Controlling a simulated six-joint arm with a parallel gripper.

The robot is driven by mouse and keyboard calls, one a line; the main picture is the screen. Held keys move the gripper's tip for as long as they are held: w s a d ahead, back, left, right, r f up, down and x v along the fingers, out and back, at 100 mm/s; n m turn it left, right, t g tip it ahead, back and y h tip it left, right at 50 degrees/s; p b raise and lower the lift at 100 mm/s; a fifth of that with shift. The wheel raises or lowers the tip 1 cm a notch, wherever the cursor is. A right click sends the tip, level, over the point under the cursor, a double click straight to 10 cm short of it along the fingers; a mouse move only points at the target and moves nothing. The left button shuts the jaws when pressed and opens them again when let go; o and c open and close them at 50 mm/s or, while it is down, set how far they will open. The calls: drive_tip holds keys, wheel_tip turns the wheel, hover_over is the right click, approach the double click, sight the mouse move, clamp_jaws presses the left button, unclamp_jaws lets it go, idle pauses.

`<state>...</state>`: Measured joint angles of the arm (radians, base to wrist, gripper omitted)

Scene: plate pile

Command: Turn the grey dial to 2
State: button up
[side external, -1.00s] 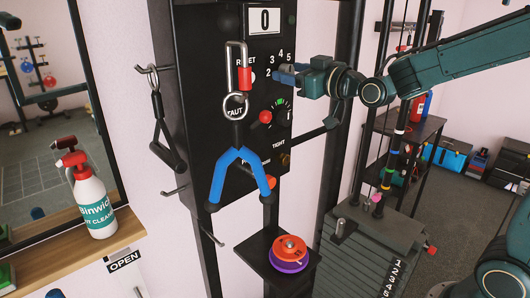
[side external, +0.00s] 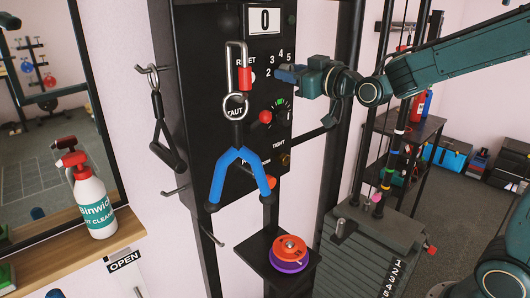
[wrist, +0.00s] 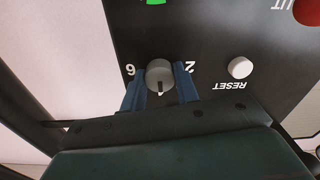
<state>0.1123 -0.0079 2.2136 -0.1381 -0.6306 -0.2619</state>
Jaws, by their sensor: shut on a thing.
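The grey dial (wrist: 159,75) sits on the black panel (wrist: 220,30), between the two blue fingers of my gripper (wrist: 161,86) in the wrist view. The fingers are shut on its sides. Its dark pointer line points down in that view, where the lettering is upside down. A white 2 (wrist: 190,68) shows just right of the dial and a white 6 (wrist: 131,70) just left. The other numbers are hidden there. In the side view my gripper (side external: 281,73) reaches the panel from the right and hides the dial; 2, 3, 4 and 5 show around it.
A white RESET button (wrist: 240,68) is beside the dial. A red knob (side external: 265,117) is below my gripper in the side view. A metal carabiner (side external: 237,75) with blue straps (side external: 238,165) hangs in front of the panel.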

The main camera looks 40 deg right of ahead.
drive_tip(key=shift+n, duration=0.4)
drive_tip(key=n, duration=1.6)
drive_tip(key=shift+n, duration=0.4)
drive_tip(key=o, duration=1)
drive_tip(key=shift+c, duration=0.2)
drive_tip(key=shift+s, duration=0.15)
drive_tip(key=s, duration=1.3)
drive_tip(key=shift+s, duration=0.25)
